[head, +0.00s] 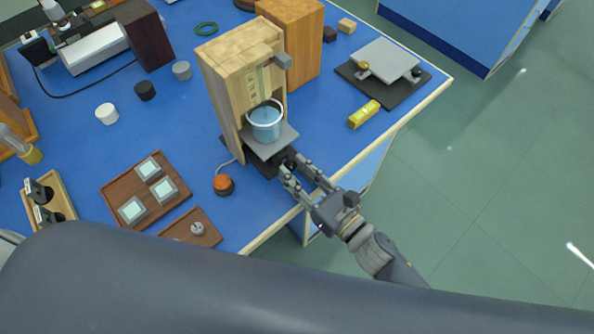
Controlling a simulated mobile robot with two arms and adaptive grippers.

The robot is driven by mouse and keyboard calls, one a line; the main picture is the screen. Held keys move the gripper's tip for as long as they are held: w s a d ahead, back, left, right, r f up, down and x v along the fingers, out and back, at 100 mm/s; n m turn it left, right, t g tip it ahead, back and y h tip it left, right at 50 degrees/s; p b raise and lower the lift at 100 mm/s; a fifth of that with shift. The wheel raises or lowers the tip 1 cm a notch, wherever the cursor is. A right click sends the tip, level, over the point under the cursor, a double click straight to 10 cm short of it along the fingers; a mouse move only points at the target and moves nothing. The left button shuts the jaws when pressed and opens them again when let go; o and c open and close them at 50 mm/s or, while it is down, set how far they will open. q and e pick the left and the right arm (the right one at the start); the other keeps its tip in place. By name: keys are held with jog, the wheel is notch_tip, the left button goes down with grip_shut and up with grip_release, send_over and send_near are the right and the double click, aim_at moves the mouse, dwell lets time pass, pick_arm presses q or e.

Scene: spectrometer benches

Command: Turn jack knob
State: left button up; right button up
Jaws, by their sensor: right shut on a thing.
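A lab jack with a grey top plate (282,141) stands at the foot of a wooden stand (215,85) near the bench's front edge. A beaker of blue liquid (265,122) sits on the plate. My right gripper (291,168) reaches in from the lower right, with its fingertips at the dark front of the jack. It is shut on the jack knob, which is mostly hidden between the fingers. My left gripper is not in view.
An orange button (223,185) with a cable lies left of the jack. Wooden trays (108,193) with square glass pieces sit further left. A yellow level (363,114) and a second low jack (388,60) stand to the right. Blue bench surface is free between them.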

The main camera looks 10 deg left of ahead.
jog(key=shift+m, duration=1)
jog(key=o, duration=1.1)
jog(key=v, duration=1.2)
